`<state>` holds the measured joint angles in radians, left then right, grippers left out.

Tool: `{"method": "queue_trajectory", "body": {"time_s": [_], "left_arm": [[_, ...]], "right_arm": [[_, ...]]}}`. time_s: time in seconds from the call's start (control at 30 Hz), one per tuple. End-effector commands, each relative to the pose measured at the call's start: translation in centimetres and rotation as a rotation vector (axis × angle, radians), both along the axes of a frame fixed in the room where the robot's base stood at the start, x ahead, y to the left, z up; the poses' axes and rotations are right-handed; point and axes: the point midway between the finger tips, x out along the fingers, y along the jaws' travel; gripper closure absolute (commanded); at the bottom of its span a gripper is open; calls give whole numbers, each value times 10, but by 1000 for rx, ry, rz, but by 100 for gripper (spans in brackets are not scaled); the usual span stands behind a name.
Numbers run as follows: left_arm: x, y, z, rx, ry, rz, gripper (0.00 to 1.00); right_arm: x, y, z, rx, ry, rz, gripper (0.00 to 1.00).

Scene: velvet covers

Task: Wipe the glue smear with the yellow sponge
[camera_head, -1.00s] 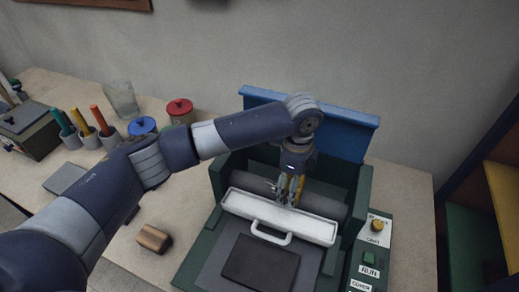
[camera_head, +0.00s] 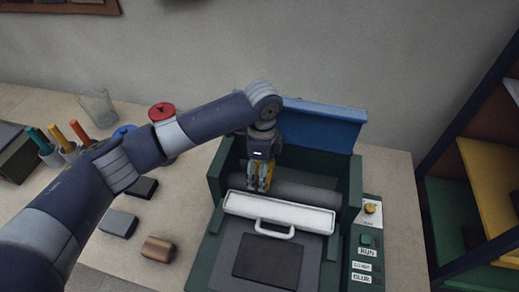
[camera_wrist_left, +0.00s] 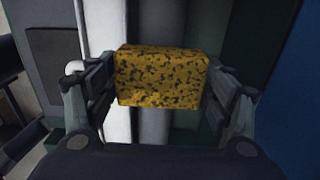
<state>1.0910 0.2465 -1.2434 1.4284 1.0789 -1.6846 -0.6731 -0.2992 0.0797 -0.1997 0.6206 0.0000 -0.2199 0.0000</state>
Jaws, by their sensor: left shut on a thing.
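The yellow sponge (camera_wrist_left: 161,76), speckled with dark patches, sits between the fingers of my left gripper (camera_wrist_left: 160,95) in the left wrist view. The left gripper (camera_head: 260,188) is shut on it, inside the green machine (camera_head: 216,190), over the grey roller (camera_head: 300,194) behind the white handled bar (camera_head: 280,212). In the head view only a little yellow shows between the fingers. I cannot tell whether the sponge touches the roller. I cannot make out the glue smear in either view. My right gripper is not in view.
A blue panel (camera_head: 320,124) stands upright behind the machine. A control panel with buttons (camera_head: 366,240) is on its right. A brown block (camera_head: 158,249), a grey block (camera_head: 118,223) and a dark block (camera_head: 142,188) lie left. Pen cups and red-lidded jar (camera_head: 162,112) stand further back.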

Motion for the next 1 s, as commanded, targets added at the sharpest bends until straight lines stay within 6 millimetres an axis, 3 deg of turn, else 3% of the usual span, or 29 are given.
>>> {"method": "queue_trajectory", "body": {"time_s": [0.03,0.5,1.0], "left_arm": [[-1,-1,9,-1,1,0,45],[2,0,48,-1,0,10,45],[2,0,54,-1,0,12,45]], "right_arm": [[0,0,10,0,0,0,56],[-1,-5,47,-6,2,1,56],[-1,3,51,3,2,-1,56]]}}
